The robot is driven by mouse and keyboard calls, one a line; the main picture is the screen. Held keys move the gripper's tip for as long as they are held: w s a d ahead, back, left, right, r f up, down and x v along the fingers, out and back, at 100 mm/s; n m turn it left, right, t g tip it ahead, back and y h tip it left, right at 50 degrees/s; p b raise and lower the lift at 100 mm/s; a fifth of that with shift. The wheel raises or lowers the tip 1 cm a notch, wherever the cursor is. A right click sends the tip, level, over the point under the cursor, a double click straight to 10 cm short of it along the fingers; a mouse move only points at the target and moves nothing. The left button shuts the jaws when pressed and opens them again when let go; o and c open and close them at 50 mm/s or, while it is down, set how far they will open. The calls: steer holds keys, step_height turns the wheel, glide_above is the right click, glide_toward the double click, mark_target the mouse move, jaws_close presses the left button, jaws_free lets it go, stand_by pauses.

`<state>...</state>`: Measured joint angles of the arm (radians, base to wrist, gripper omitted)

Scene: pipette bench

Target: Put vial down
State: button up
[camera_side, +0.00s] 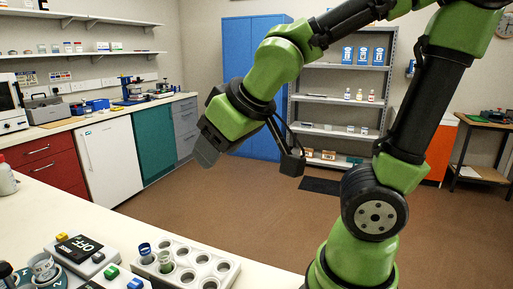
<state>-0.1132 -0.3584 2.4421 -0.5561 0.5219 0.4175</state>
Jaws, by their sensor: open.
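My gripper (207,152) is raised above the far side of the bench, well apart from the rack, with no vial visible at its fingers. The fingers are seen nearly side-on, and they are open. A white rack (222,265) with several round holes stands at the front of the bench. A blue-capped vial (145,251) stands upright at its left end. A second vial (166,262), with a pale body and a greenish rim, stands beside it in the rack. Another small container (42,264) sits on a round device at the lower left.
A device with a dark display reading OFF (77,246) is left of the rack, with yellow, green and blue buttons around it. A white bottle (6,178) stands at the left edge. The bench top (70,208) behind the rack is clear.

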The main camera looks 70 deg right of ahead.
steer(key=s+a+r+m+y, duration=0.2)
steer(key=s+a+y, duration=0.1)
steer(key=s, duration=0.4)
steer(key=shift+s+a+m, duration=0.15)
steer(key=shift+s+m, duration=0.25)
steer(key=shift+c, duration=0.2)
stand_by(0.6)
